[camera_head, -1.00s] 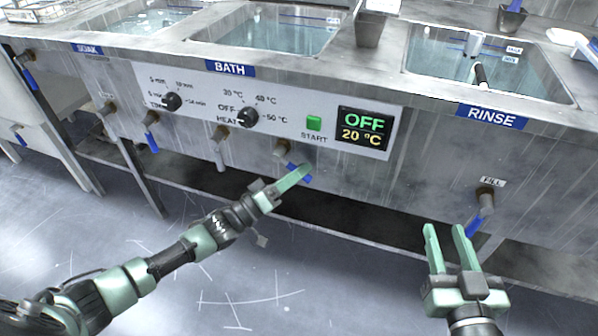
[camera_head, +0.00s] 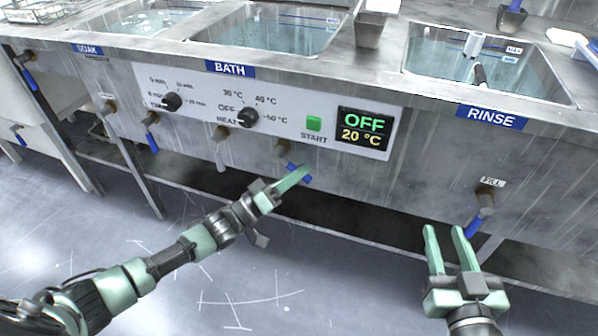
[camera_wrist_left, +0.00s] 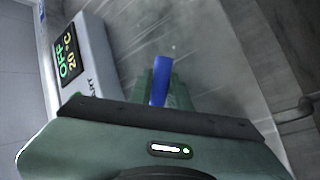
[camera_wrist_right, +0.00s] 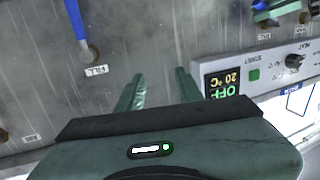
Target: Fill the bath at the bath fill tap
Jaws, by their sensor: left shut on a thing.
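On the panel below, the display (camera_head: 363,133) reads OFF and 20 °C. A brass tap (camera_head: 283,147) with a blue lever sits under the START button. My left gripper (camera_head: 302,170) is shut on this blue lever; its end shows at the fingertips, and it also shows between the fingers in the left wrist view (camera_wrist_left: 160,80). My right gripper (camera_head: 445,230) is open and empty, left of the rinse's FILL tap.
The rinse's FILL tap (camera_head: 485,195) has a blue lever hanging down, and the rinse basin (camera_head: 490,65) holds water. A tap with a blue lever (camera_head: 151,130) and a spout (camera_head: 219,150) sit to the left. The floor (camera_head: 300,290) in front is clear.

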